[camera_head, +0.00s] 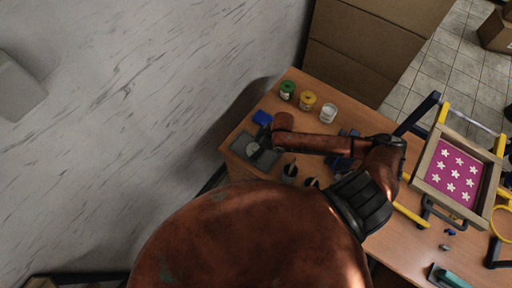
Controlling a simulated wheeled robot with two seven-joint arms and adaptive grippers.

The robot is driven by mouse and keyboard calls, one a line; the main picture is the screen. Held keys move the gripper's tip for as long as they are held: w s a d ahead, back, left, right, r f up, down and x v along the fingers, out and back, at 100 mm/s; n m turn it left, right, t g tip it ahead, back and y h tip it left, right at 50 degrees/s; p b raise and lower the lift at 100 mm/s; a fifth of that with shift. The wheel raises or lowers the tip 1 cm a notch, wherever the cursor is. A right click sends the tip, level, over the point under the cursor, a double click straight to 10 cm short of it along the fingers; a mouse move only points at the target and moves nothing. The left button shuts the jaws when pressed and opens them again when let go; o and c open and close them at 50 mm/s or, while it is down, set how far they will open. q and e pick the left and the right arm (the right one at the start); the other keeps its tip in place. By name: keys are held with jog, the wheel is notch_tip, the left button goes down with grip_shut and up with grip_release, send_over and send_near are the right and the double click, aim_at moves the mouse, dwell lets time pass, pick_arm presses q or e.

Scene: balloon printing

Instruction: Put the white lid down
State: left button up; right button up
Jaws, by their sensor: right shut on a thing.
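My right arm reaches across the wooden table, and its dark grey right gripper (254,148) is low over the table's left end. The gripper is shut on a small, pale round thing, which looks like the white lid (252,149). The lid is mostly hidden by the gripper, and I cannot tell whether it touches the table. A white can (328,114) stands upright at the back edge, right of a yellow can (307,100) and a green can (287,90). My left gripper is out of view.
A blue object (262,118) lies just behind the gripper. A wooden printing frame (431,160) with a pink, star-patterned sheet stands at the right. Cardboard boxes (365,50) stand behind the table.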

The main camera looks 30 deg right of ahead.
jog(key=o, duration=0.8)
jog(key=shift+r, duration=0.1)
jog(key=v, duration=1.2)
jog(key=shift+a, duration=0.15)
